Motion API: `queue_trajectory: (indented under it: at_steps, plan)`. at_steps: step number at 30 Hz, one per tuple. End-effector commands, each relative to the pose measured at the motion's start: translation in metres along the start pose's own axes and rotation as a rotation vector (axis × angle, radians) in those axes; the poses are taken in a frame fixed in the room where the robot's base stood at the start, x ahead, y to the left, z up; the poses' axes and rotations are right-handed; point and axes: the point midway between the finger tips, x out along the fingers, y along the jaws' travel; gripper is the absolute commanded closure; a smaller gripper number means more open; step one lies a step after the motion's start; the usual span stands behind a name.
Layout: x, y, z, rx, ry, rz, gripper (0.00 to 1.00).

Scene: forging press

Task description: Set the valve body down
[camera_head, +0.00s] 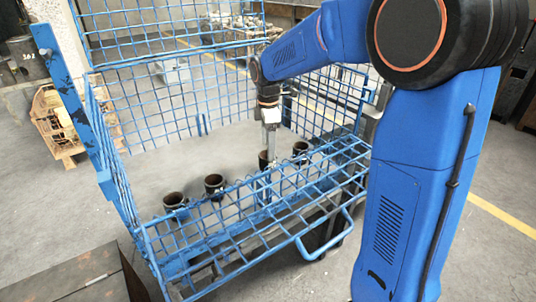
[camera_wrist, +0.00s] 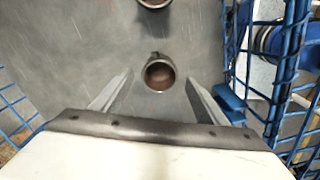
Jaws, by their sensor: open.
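A dark, brownish, round valve body (camera_wrist: 159,74) stands upright on the grey cage floor, its open end facing up. In the wrist view it lies between the two fingers of my gripper (camera_wrist: 158,80), with a gap on each side. My gripper (camera_head: 269,152) is open and points down inside the cage in the head view. The valve body there (camera_head: 263,159) is partly hidden behind the fingers and wire. Its base is hard to see in the head view.
The blue wire cage (camera_head: 110,140) has tall mesh walls and a lower folded front (camera_head: 250,215). More valve bodies stand in a row: two to the left (camera_head: 214,184) (camera_head: 174,202), one to the right (camera_head: 300,149). The cage floor (camera_head: 190,150) behind them is clear.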

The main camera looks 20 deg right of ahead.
Motion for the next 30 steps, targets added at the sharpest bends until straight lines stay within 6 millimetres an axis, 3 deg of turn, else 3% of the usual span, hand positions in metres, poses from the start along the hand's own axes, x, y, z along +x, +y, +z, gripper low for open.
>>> queue_trajectory:
  at_steps: [6, 12, 30]
  plan:
    - [-0.042, 0.001, 0.0, 0.0, 0.001, 0.002, 0.33]
    - [-0.065, 0.0, 0.0, 0.0, 0.0, 0.0, 0.33]
    - [-0.075, -0.007, 0.003, 0.026, 0.002, 0.008, 0.33]
